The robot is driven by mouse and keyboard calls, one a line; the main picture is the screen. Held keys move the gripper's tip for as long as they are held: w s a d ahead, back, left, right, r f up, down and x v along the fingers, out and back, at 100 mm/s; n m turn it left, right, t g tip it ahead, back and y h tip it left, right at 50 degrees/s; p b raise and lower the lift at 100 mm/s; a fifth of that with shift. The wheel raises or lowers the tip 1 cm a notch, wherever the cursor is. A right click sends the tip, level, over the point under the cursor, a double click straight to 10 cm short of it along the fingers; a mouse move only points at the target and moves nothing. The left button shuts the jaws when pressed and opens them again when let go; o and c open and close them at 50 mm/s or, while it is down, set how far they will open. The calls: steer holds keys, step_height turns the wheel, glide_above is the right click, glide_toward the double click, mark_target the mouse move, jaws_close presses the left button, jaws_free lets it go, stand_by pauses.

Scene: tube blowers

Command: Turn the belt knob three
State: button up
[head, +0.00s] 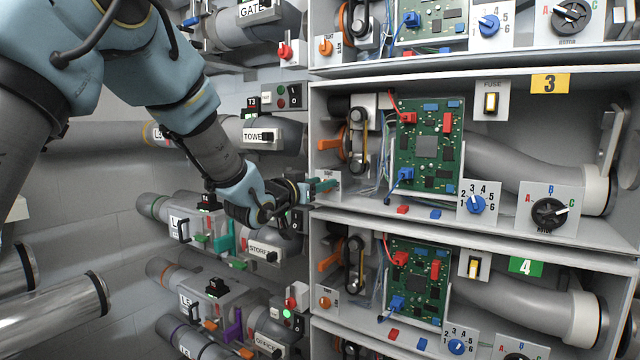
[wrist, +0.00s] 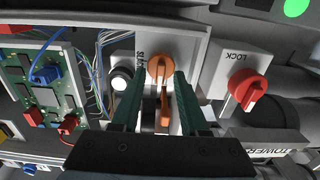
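My gripper (head: 322,186) is at the left edge of bay three, in front of a small plate there. In the wrist view its two green fingers (wrist: 160,76) are apart, with an orange knob (wrist: 160,68) seen between their tips. The knob sits on a white plate with partly hidden lettering. I cannot tell whether the fingers touch it. An orange piece (wrist: 165,106) shows below the knob between the fingers. In the head view the gripper hides the knob. The bay's black belt (head: 357,137) runs on pulleys, with an orange lever (head: 330,144) beside it.
A red-orange LOCK knob (wrist: 250,90) and a round white button (wrist: 121,78) flank the fingers. Bay three also holds a green circuit board (head: 428,145), blue dial (head: 476,204) and black dial (head: 549,212). Grey pipes and boxes crowd the left.

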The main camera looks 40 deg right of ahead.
jaws_close()
steer(key=shift+f+m+b, duration=0.1)
steer(key=shift+m+b, duration=0.2)
steer(key=shift+b, duration=0.4)
steer(key=m+b, duration=0.5)
steer(key=b, duration=0.2)
steer(key=m+b, duration=0.6)
steer(key=b, duration=0.2)
steer(key=s+f+m+b, duration=0.1)
steer(key=m+b, duration=0.5)
steer(key=b, duration=0.2)
steer(key=shift+s+d, duration=0.1)
steer(key=shift+d, duration=0.05)
steer(key=shift+m, duration=0.3)
steer(key=shift+o, duration=1)
jaws_free()
